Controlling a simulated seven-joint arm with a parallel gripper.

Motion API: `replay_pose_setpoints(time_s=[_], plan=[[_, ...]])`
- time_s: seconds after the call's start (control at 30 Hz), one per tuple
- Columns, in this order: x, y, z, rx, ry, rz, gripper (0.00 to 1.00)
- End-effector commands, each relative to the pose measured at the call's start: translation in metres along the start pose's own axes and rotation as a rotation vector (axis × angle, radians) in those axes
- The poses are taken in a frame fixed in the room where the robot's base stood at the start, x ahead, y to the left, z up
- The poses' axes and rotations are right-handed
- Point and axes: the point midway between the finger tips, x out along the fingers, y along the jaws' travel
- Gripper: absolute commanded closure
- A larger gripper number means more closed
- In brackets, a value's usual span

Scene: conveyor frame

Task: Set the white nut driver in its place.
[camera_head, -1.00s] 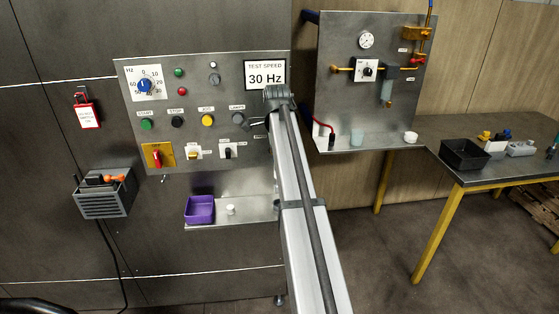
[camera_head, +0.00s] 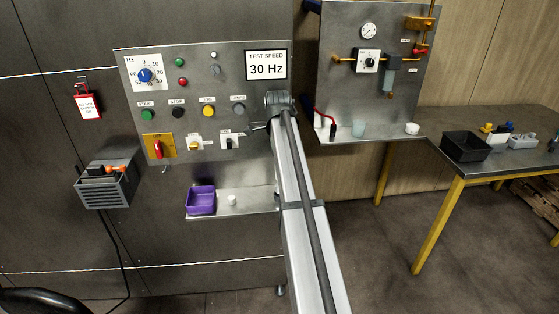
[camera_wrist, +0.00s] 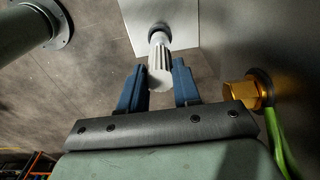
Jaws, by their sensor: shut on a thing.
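The white nut driver (camera_wrist: 161,66) shows in the wrist view as a ribbed white handle with a dark ring at its far end. My gripper (camera_wrist: 160,84) has its two blue fingers on either side of the handle and holds it. The far end points at a pale flat surface (camera_wrist: 176,14). I cannot tell whether the driver touches that surface. My gripper is not seen in the head view, and I cannot make out the driver's place there.
A brass hex fitting (camera_wrist: 242,94) with a green hose is close on the right in the wrist view. The head view shows a control panel (camera_head: 262,165), a purple bin (camera_head: 201,202) on a shelf, a grey slatted box (camera_head: 104,188) and a bench (camera_head: 480,176) at right.

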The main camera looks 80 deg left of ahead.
Motion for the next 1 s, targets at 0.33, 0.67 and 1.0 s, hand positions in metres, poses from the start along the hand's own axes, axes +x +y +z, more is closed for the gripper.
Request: replay_pose_setpoints(time_s=[0.33,0.67,1.0], plan=[[-0.001,0.000,0.000,0.000,0.000,0.000,0.98],[0.002,0.000,0.000,0.000,0.000,0.000,0.98],[0.009,0.000,0.000,0.000,0.000,0.000,0.98]])
